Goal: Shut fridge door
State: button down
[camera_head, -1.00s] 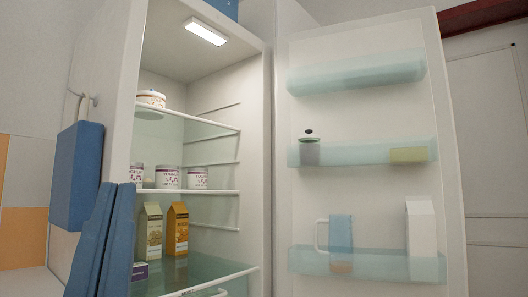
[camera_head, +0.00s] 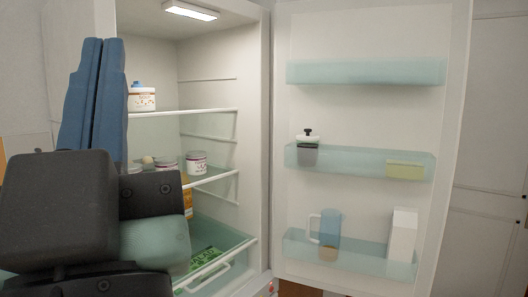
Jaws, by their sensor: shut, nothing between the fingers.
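The white fridge door (camera_head: 365,115) stands wide open on the right, with its inner side facing me. Its shelves hold a lidded jar (camera_head: 307,150), a yellowish box (camera_head: 405,171), a blue jug (camera_head: 330,228) and a white carton (camera_head: 402,235). The open fridge (camera_head: 257,90) is left of the door, hinged side between them. My gripper (camera_head: 104,42) is at the left, its two blue fingers pointing up and shut together with nothing held. It overlaps the fridge's left side in the picture and is well apart from the door. The door's lower edge is partly cut off.
The fridge shelves hold a white tub (camera_head: 141,98), yoghurt pots (camera_head: 196,162) and a green packet (camera_head: 203,262) in the lower part. My arm hides the lower left of the fridge. A pale cupboard (camera_head: 488,120) stands behind the door at the right.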

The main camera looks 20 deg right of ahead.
aim_at(318, 45)
jog(key=i+l+u, duration=0.1)
jog(key=l, duration=0.9)
jog(key=i+l+u, duration=0.1)
jog(key=l, duration=0.95)
jog(key=l+z, duration=0.1)
jog(key=l, duration=0.3)
jog(key=i+l+z, duration=0.1)
jog(key=l, duration=0.25)
jog(key=i+l, duration=0.1)
jog(key=l, duration=0.3)
jog(key=i+l+z, duration=0.15)
jog(key=l, duration=0.2)
jog(key=l+z, duration=0.1)
jog(key=l, duration=0.3)
jog(key=i+l+u, duration=0.3)
jog(key=l+u, duration=0.3)
